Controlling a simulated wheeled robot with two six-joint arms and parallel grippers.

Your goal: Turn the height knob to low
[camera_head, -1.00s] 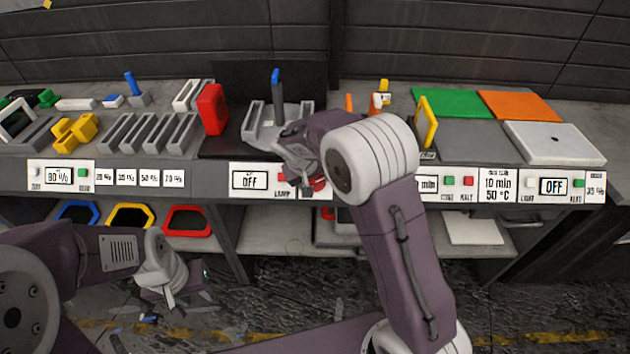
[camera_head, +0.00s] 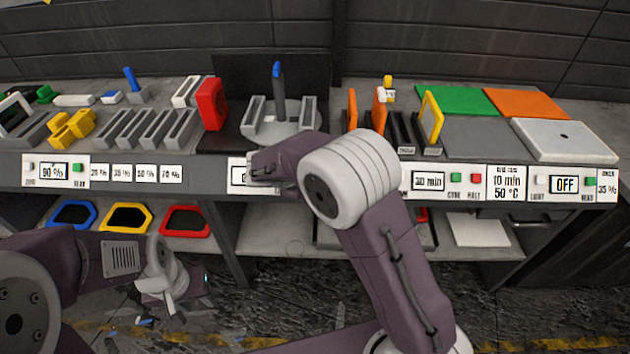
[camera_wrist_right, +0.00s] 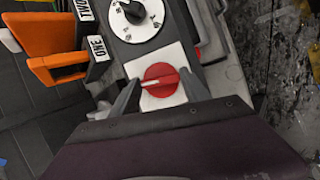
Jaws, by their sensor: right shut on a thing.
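A red knob (camera_wrist_right: 161,80) with a white pointer line sits on a white plate in the right wrist view. Its pointer lies roughly level, towards the left. No height label is readable beside it. My right gripper (camera_wrist_right: 158,84) is shut on the red knob, with a finger at each side. In the head view my right wrist covers the knob and part of the middle panel (camera_head: 236,176). My left gripper (camera_head: 172,292) hangs low at the left, clear of the bench; its finger gap is unclear.
A black dial (camera_wrist_right: 133,12) with a white pointer is just above the red knob. Orange frames (camera_wrist_right: 55,65) stand to its left. A blue-tipped lever (camera_head: 278,85) and a red block (camera_head: 212,104) stand on the bench behind my right arm. Coloured frames (camera_head: 125,218) lie on the lower shelf.

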